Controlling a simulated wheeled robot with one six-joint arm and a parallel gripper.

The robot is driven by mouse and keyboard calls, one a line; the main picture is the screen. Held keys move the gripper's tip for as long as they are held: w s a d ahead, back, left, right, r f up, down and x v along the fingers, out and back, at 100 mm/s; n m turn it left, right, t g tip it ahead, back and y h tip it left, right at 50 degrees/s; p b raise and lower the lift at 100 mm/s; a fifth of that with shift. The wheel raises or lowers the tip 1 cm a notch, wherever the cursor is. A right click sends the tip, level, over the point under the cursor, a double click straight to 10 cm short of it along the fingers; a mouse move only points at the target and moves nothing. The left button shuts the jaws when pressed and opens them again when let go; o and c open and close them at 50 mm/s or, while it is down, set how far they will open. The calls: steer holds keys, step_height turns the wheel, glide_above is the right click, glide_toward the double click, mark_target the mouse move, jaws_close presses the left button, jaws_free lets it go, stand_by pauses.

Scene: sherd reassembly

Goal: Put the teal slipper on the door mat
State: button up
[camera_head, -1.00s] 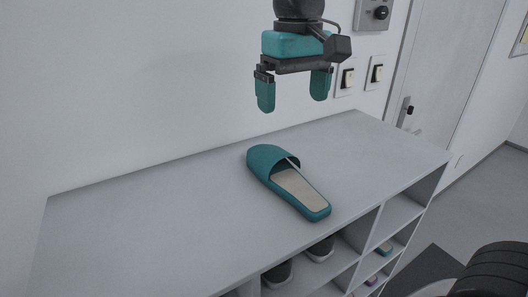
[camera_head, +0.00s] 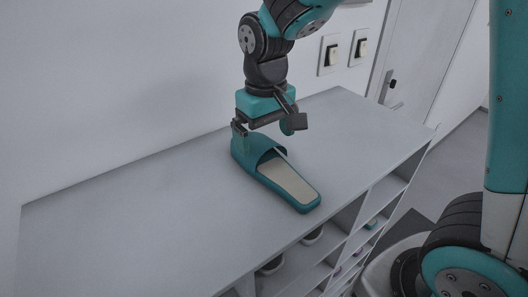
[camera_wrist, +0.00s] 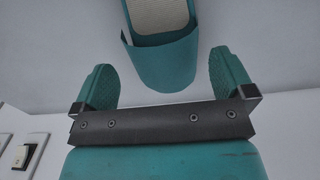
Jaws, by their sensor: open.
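The teal slipper (camera_head: 285,183) lies sole down on top of the grey shelf unit, its closed toe toward the wall and its pale insole showing. In the wrist view the slipper (camera_wrist: 166,62) has its toe end just ahead of the space between the fingers. My gripper (camera_head: 262,132) is open and low over the toe end, one finger on each side; it also shows in the wrist view (camera_wrist: 161,84). I cannot tell whether a finger touches the slipper. A dark mat (camera_head: 402,228) on the floor beyond the shelf is partly hidden.
The shelf top (camera_head: 130,205) is otherwise clear. Dark shoes (camera_head: 272,264) and smaller footwear sit in the compartments below. The wall with switches (camera_head: 332,55) is close behind, and a door (camera_head: 420,60) stands at the right.

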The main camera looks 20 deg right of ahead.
mark_target(264, 144)
steer(key=shift+a+f+p, duration=0.1)
steer(key=shift+f+p, duration=1.2)
steer(key=shift+f, duration=1.5)
steer(key=c, duration=0.8)
steer(key=shift+o, duration=0.2)
steer(key=shift+r, duration=0.1)
